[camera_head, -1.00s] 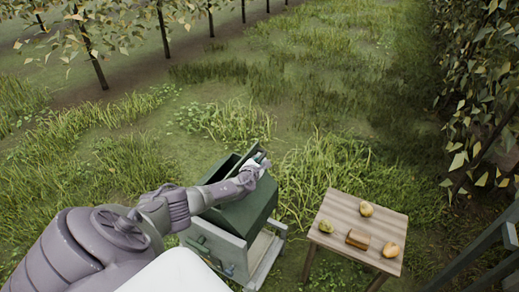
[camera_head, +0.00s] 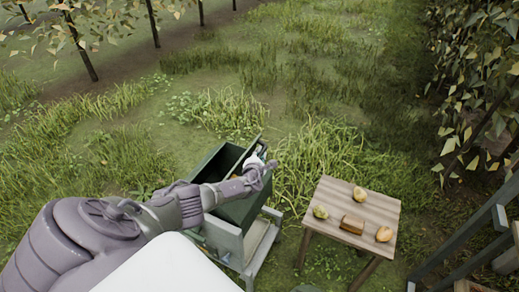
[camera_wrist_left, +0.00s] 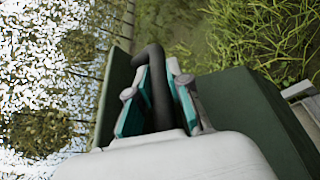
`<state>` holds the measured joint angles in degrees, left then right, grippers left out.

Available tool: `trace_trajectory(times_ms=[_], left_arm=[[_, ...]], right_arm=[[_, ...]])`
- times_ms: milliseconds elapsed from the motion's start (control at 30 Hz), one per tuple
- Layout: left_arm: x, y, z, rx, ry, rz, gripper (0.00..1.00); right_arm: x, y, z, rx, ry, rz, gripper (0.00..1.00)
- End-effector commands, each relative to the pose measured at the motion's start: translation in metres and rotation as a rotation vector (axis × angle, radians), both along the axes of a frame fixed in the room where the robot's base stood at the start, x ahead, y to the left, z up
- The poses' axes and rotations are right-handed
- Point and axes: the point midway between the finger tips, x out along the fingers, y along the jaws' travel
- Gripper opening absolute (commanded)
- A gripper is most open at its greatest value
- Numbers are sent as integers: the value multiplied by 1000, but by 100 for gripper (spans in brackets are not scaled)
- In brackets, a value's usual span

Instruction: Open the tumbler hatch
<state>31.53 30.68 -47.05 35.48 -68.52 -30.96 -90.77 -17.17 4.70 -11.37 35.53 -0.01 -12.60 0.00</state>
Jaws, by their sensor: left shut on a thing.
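The tumbler (camera_head: 240,213) is a dark green box on a grey stand, just ahead of me. Its hatch (camera_head: 252,148) is a green panel raised at the right side of the opening, and it also shows at the left in the wrist view (camera_wrist_left: 116,92). The opening shows a dark interior, partly hidden by my arm. My left gripper (camera_head: 262,162) is at the hatch's outer side. In the wrist view its teal pads are shut around the black bar handle (camera_wrist_left: 155,75). My right gripper is not in view.
A wooden table (camera_head: 335,195) to the right holds a few pears (camera_head: 359,194) and a brown block (camera_head: 352,225). Grey rails (camera_head: 465,240) stand at the lower right, and a leafy hedge (camera_head: 480,90) borders the right. Grass lies open beyond the tumbler.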

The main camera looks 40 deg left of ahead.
Motion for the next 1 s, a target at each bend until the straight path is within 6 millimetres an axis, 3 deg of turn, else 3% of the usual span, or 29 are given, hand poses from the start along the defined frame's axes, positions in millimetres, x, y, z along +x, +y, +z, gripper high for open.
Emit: trace_trajectory(times_ms=[133,167,233,667,1000], left_arm=[[0,-1,-2,-4,2,-1,0],[0,-1,-2,-4,2,-1,20],[-1,-1,-2,-4,2,-1,29],[-6,-3,-1,-5,1,-1,29],[-41,-23,10,-3,2,-4,29]], right_arm=[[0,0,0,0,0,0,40],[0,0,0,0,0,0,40],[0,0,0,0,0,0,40],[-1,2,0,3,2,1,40],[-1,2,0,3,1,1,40]])
